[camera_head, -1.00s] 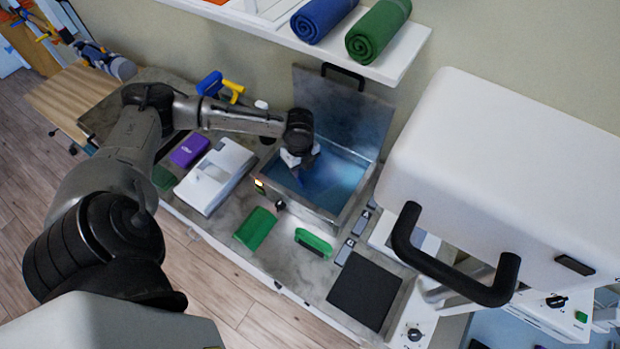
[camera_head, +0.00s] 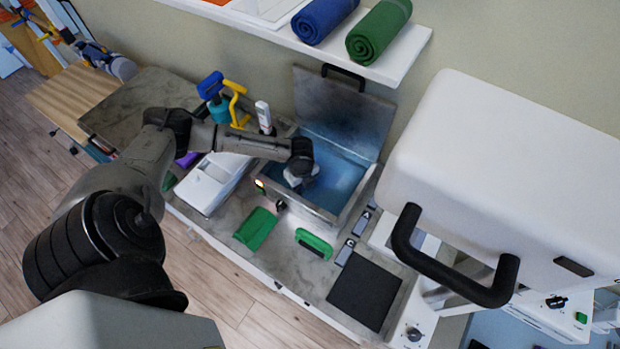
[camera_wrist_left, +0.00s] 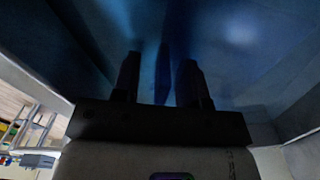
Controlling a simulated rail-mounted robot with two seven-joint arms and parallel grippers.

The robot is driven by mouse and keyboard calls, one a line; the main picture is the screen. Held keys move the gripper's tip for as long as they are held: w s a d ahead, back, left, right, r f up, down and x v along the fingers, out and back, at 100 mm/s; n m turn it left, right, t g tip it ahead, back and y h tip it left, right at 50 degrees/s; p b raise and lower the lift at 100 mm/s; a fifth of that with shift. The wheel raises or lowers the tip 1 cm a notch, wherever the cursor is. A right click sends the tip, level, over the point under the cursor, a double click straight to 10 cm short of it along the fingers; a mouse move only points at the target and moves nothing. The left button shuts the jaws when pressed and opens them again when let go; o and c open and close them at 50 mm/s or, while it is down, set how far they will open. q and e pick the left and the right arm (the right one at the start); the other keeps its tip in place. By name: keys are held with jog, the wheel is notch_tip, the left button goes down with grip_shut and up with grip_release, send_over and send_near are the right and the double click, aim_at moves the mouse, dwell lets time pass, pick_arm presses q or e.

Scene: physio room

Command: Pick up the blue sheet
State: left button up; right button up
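An open metal bath (camera_head: 301,204) stands on the counter with its lid raised at the back. Its inside looks blue (camera_head: 345,182); in the head view I cannot separate the blue sheet from the water. My left gripper (camera_head: 298,185) reaches down into the left part of the bath, its fingertips hidden. In the left wrist view my left gripper (camera_wrist_left: 159,82) has its two dark fingers apart. A narrow blue upright strip (camera_wrist_left: 164,62), perhaps the edge of the blue sheet, shows between them, apart from both fingers. My right gripper is not in view.
A white box-shaped device (camera_head: 213,182) stands left of the bath. A green cloth-like piece (camera_head: 256,229), a green-handled item (camera_head: 314,243) and a black mat (camera_head: 364,291) lie in front. A large white machine (camera_head: 505,170) crowds the right. A shelf holds blue (camera_head: 322,17) and green (camera_head: 378,31) rolls.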

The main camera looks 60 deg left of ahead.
pick_arm(q)
grip_shut()
dwell(0.4)
